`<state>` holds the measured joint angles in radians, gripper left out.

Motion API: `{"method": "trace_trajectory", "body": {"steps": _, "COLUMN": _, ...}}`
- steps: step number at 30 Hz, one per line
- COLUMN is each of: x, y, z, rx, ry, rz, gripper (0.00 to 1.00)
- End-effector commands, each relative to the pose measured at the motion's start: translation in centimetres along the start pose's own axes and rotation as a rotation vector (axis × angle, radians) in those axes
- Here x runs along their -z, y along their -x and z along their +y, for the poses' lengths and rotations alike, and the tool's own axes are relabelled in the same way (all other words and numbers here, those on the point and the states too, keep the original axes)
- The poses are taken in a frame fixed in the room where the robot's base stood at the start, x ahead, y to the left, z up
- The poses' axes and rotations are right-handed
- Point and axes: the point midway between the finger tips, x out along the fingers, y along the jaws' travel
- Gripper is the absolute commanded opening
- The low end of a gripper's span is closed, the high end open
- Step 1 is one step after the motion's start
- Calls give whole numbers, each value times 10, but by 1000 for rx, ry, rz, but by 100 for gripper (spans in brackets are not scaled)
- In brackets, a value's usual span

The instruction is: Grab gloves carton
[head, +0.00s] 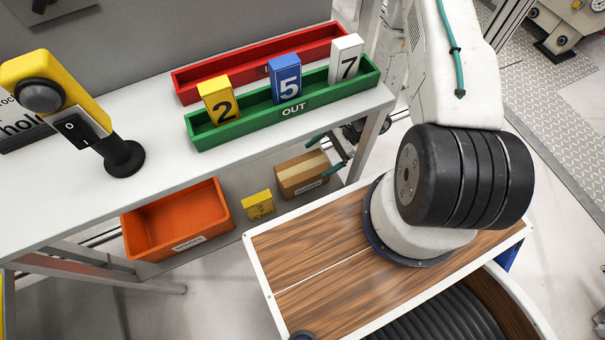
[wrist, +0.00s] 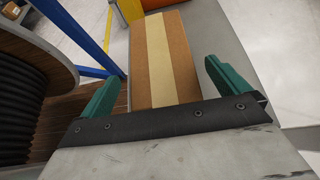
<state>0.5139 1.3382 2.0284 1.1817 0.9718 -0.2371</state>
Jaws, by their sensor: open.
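The gloves carton is a brown cardboard box (head: 300,172) with a pale tape stripe and a small label too small to read. It sits on the lower shelf under the bench, at its right end. In the wrist view the carton (wrist: 163,60) lies straight ahead, reaching in between the fingers. My gripper (head: 327,154) is at the carton's right end, partly hidden by the bench leg. In the wrist view my gripper (wrist: 164,88) is open, with one green finger on each side of the carton and gaps visible. It does not grip it.
An orange bin (head: 172,222) and a yellow block (head: 258,205) are left of the carton on the shelf. The bench top (head: 160,178) is above, with a green tray (head: 345,86) and a red tray (head: 215,75). A blue post (wrist: 80,38) and a cable drum (wrist: 30,95) are on the left in the wrist view.

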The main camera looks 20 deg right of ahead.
Motion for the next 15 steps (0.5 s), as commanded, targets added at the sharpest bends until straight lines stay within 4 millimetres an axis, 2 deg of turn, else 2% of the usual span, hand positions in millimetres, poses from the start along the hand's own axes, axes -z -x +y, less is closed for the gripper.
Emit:
{"method": "trace_trajectory", "body": {"steps": 9, "x": -1, "y": -40, "z": 1, "rx": -4, "ry": 1, "rz": -2, "gripper": 100}}
{"method": "trace_trajectory", "body": {"steps": 15, "x": 0, "y": -51, "z": 0, "rx": 0, "ry": 0, "rz": 0, "gripper": 100}}
